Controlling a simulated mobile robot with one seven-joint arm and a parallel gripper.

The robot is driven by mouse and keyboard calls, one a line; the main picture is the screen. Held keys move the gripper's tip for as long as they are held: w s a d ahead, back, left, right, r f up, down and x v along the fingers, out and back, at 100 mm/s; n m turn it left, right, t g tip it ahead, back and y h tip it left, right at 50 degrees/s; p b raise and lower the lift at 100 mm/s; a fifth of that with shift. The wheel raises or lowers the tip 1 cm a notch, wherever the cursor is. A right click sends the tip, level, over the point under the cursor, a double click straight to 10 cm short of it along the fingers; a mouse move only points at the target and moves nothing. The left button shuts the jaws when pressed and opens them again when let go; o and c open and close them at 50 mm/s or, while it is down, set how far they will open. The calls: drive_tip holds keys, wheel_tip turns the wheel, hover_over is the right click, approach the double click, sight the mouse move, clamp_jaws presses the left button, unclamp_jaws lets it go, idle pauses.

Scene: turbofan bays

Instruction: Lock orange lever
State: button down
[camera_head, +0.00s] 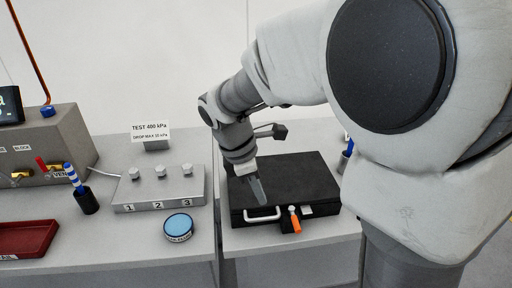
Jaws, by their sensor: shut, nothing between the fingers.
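The orange lever (295,222) is on the front face of a black case (300,175), right of the case's pale handle (262,215). It hangs downward with a slight tilt, and a light-coloured piece shows at its top. My gripper (259,199) is shut and empty. It is over the front left part of the case, above the handle and to the left of the lever, apart from the lever. Whether the fingertips touch the case cannot be told. My arm hides part of the case's back left.
A grey block with several knobs (160,188) and a round blue-topped tin (178,226) stand on the left bench. A gap separates the benches. Bare bench top lies before the case.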

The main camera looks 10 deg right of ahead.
sight(296, 224)
drive_tip(key=shift+w+a, duration=0.1)
idle(0.3)
drive_tip(key=d+f+b, duration=0.1)
drive_tip(key=d+f, duration=0.6)
drive_tip(key=f, duration=0.3)
drive_tip(key=shift+f, duration=0.2)
drive_tip(key=shift+n, duration=0.3)
